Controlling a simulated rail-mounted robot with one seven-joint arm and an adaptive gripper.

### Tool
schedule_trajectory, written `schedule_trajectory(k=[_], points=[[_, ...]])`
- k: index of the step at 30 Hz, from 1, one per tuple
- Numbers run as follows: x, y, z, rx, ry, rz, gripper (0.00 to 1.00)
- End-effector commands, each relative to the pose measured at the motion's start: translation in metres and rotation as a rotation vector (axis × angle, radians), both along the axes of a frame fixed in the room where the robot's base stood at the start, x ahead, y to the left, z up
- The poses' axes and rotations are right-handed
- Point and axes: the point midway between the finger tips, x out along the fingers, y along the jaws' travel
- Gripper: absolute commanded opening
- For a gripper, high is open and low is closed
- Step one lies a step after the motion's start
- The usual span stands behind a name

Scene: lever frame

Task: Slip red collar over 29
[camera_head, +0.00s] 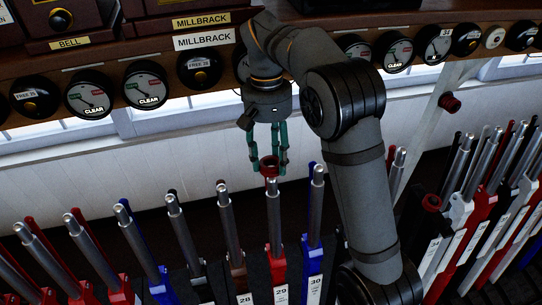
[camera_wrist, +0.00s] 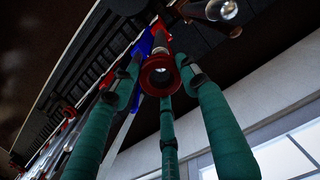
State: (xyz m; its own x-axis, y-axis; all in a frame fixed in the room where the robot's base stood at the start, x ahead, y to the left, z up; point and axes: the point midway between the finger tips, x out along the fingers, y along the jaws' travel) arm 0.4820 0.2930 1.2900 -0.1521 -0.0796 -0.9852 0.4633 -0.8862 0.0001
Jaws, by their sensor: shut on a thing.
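My gripper (camera_head: 268,157) points down with green fingers shut on the red collar (camera_head: 269,165). The collar is at the top end of the steel handle of lever 29 (camera_head: 273,215), whose red lower part carries the label 29. From this view I cannot tell whether the collar is around the tip or just above it. In the wrist view the collar (camera_wrist: 159,75) shows as a dark-mouthed ring between the fingers (camera_wrist: 160,85), with a pale glint in its opening.
Lever 28 (camera_head: 229,225) stands left of 29 and blue lever 30 (camera_head: 315,210) close on the right. My arm covers the levers further right. Another red collar (camera_head: 431,202) sits there, and a red piece (camera_head: 449,102) is on the pale post. A dial shelf (camera_head: 145,85) runs behind.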

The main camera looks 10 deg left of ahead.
Motion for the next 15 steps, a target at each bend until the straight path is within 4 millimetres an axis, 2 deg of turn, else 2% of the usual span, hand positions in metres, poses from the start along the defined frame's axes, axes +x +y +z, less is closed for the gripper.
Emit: schedule_trajectory(k=[15], points=[[-0.002, -0.001, -0.012, 0.000, 0.001, 0.000, 0.21]])
